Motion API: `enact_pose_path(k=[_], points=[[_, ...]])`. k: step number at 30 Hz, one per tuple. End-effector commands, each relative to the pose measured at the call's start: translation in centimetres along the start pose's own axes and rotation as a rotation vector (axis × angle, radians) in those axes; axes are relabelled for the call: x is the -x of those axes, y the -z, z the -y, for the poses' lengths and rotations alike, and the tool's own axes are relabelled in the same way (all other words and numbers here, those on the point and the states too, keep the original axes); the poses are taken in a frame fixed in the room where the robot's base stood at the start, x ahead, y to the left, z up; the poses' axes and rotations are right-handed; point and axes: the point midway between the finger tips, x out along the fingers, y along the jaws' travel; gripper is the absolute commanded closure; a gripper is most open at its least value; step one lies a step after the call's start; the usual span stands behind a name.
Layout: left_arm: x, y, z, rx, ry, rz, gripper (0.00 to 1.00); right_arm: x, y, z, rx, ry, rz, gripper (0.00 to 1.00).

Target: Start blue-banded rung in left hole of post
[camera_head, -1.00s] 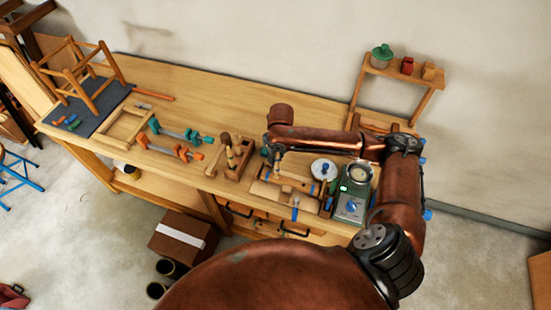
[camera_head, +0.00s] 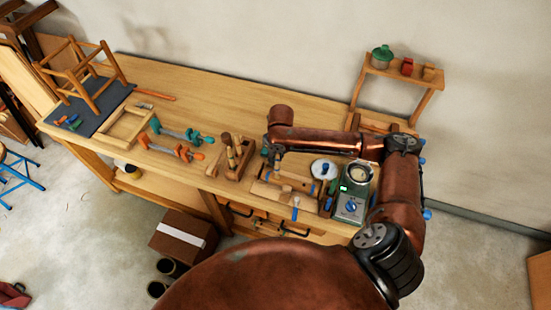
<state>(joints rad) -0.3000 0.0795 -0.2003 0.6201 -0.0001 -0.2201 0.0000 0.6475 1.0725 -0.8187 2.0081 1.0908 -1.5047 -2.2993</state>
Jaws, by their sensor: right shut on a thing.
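My right gripper (camera_head: 271,153) hangs at the end of my copper-coloured arm, over the middle of the workbench. It is small and dark here, shut on a thin upright piece (camera_head: 277,165), which I take to be the rung. Its blue band is too small to make out. A pale wooden post (camera_head: 287,188) lies in a wooden jig (camera_head: 302,203) just below and to the right of the gripper. The post's holes are too small to tell apart, and I cannot tell whether the rung's tip touches it. My left gripper is not in view.
A white dish (camera_head: 324,169) and a green device with a dial (camera_head: 352,193) stand to the right. Clamps (camera_head: 178,148) and a chair frame (camera_head: 82,75) are further left.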

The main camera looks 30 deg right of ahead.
Motion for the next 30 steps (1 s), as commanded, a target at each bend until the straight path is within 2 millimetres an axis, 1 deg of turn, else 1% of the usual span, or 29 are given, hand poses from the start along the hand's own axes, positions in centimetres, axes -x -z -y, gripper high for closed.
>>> enact_pose_path(k=[25, 30], points=[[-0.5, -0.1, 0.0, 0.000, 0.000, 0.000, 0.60, -1.7, 0.2, 0.0, 0.000, 0.001, -0.001, 1.00], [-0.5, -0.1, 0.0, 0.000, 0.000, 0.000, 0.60, -1.7, 0.2, 0.0, 0.000, 0.000, 0.000, 1.00]])
